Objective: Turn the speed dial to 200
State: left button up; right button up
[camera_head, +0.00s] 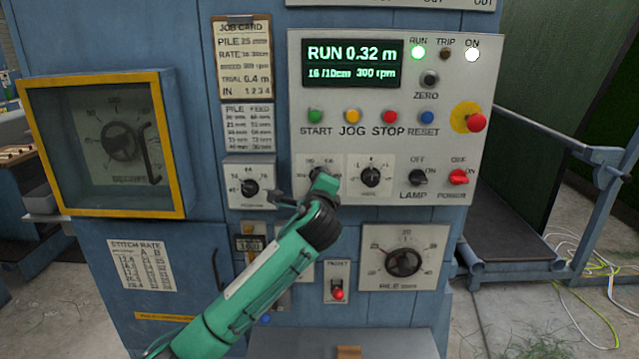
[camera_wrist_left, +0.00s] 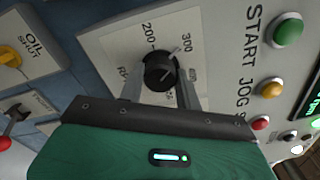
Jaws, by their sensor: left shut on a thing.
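The speed dial is a small black knob (camera_wrist_left: 159,72) on a white plate (camera_wrist_left: 116,46) marked 200, 300 and RPM. Its white pointer line points toward the 300 mark in the left wrist view. My left gripper (camera_wrist_left: 164,80) is shut on the knob, one finger on each side. In the head view my green left arm reaches up to this dial plate (camera_head: 303,163), and the wrist and gripper (camera_head: 318,182) hide most of the knob. The display (camera_head: 352,63) reads RUN 0.32 m, 16/10cm and 300 rpm. My right gripper is not in view.
Another black dial (camera_head: 370,176) sits close right of the speed dial. START (camera_head: 314,116), JOG, STOP and RESET buttons are above. A red emergency knob (camera_head: 476,122), lamp switch (camera_head: 417,177) and power switch (camera_head: 458,177) are farther right. A yellow-framed box (camera_head: 178,150) stands out at left.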

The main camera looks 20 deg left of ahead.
pick_arm(q)
jog(key=n+b, duration=0.1)
jog(key=n, duration=0.9)
jog(key=shift+f, duration=0.15)
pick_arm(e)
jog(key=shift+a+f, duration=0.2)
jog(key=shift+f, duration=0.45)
pick_arm(q)
jog(key=shift+n, duration=0.4)
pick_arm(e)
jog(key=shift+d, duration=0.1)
pick_arm(q)
jog(key=o, duration=1)
jog(key=b+v, duration=0.3)
jog(key=v, duration=1)
jog(key=shift+s, duration=0.4)
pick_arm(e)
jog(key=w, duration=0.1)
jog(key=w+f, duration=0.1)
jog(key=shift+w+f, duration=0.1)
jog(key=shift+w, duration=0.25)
